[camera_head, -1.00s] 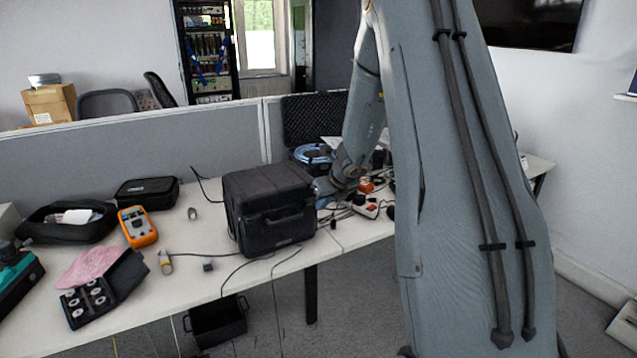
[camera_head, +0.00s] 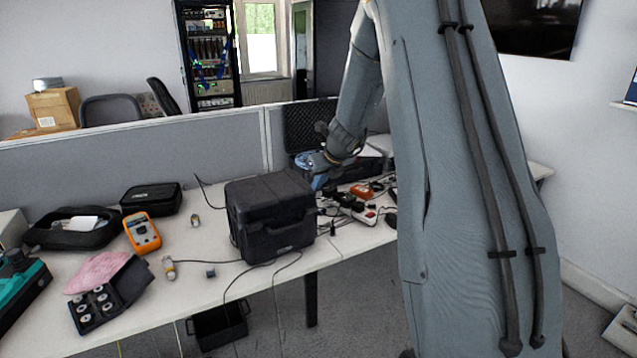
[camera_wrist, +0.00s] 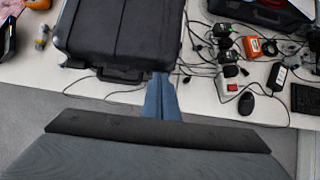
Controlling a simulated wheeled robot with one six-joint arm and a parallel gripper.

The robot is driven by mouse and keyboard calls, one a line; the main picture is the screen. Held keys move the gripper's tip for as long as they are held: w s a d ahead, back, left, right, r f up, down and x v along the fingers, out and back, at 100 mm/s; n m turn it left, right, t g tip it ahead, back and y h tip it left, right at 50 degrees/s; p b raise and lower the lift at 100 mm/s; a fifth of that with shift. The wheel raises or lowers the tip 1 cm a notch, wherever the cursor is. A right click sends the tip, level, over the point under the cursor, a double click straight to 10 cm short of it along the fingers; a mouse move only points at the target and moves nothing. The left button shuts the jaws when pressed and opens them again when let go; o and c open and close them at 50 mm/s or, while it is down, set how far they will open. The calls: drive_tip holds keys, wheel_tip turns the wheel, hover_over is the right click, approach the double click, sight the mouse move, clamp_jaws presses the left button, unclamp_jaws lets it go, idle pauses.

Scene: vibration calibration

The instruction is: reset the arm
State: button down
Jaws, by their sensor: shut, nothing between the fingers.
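My arm (camera_head: 465,200) fills the right of the head view and reaches over the back of the table. My gripper (camera_head: 318,182) is small there, above the table by the right rear of the black case (camera_head: 268,215). In the wrist view the blue fingers of my gripper (camera_wrist: 160,90) are together and empty. They show against the front right edge of the black case (camera_wrist: 120,35). I cannot tell the gap between the fingers and the case.
Cables, a power strip (camera_head: 365,214), an orange device (camera_head: 361,191) and a black mouse (camera_wrist: 246,105) lie right of the case. An orange multimeter (camera_head: 142,232), a pouch (camera_head: 151,197) and a box of weights (camera_head: 110,297) lie left. A grey partition (camera_head: 130,160) stands behind.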

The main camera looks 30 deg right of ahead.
idle(0.3)
drive_tip(key=s+a+f+n+g+b, duration=0.2)
drive_tip(key=s+a+n+g, duration=0.1)
drive_tip(key=s+a+n, duration=1.2)
drive_tip(key=s+a+f+n+g, duration=0.1)
drive_tip(key=s+a+n, duration=0.1)
drive_tip(key=s+n, duration=0.7)
drive_tip(key=s+a+f+n+g+b, duration=0.1)
drive_tip(key=s+a+n, duration=0.1)
drive_tip(key=s+n, duration=0.8)
drive_tip(key=shift+s+f+n+g+h, duration=0.2)
drive_tip(key=shift+n+g+h, duration=0.15)
drive_tip(key=shift+n, duration=0.25)
drive_tip(key=shift+a, duration=0.1)
